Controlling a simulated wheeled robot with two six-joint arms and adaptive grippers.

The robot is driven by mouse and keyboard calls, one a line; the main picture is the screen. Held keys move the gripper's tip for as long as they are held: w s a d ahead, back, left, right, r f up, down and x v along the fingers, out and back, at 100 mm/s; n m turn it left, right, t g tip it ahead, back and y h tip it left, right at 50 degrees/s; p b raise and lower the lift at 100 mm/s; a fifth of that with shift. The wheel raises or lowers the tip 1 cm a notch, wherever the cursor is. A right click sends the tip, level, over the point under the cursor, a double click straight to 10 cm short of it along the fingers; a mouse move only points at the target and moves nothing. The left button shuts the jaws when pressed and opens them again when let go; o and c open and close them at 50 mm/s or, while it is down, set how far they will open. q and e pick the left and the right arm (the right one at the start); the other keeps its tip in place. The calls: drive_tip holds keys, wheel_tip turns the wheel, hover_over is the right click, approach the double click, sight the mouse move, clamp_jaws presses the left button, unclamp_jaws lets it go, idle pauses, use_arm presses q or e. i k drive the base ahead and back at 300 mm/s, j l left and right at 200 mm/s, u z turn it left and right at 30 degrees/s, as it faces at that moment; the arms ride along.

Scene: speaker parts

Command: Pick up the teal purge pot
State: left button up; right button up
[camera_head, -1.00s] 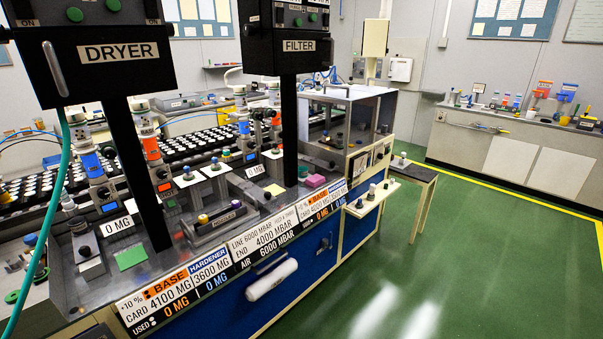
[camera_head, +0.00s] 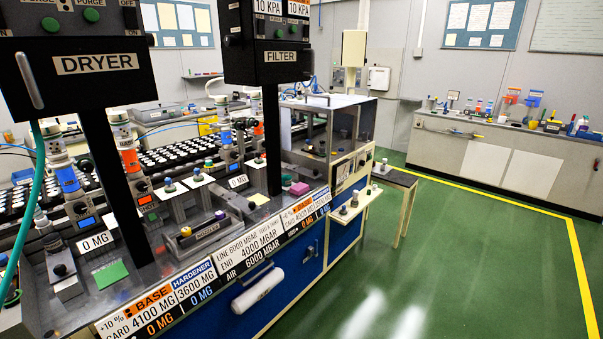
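I cannot pick out the teal purge pot with certainty. A small green-teal item (camera_head: 287,181) sits on the workbench beside a pink block (camera_head: 299,188), but it is too small to identify. Several small knobbed parts stand on white cards, one of them a dark-topped part (camera_head: 169,185) near the middle of the bench. Neither of my grippers shows in the head view.
The workbench (camera_head: 315,235) carries the DRYER box (camera_head: 90,62) and FILTER box (camera_head: 280,55) on black posts. A teal hose (camera_head: 38,190) hangs at the left. A small side table (camera_head: 395,178) stands beyond it. A far counter (camera_head: 500,150) lines the wall. The green floor (camera_head: 450,270) at right is clear.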

sight(286, 181)
drive_tip(key=i+l+u, duration=0.15)
drive_tip(key=u, duration=0.75)
drive_tip(key=i+l+u, duration=0.35)
drive_tip(key=l, duration=0.5)
drive_tip(key=l+u, duration=0.4)
drive_tip(key=l, duration=0.4)
drive_tip(key=l+u, duration=0.35)
drive_tip(key=l, duration=0.6)
drive_tip(key=i, duration=0.05)
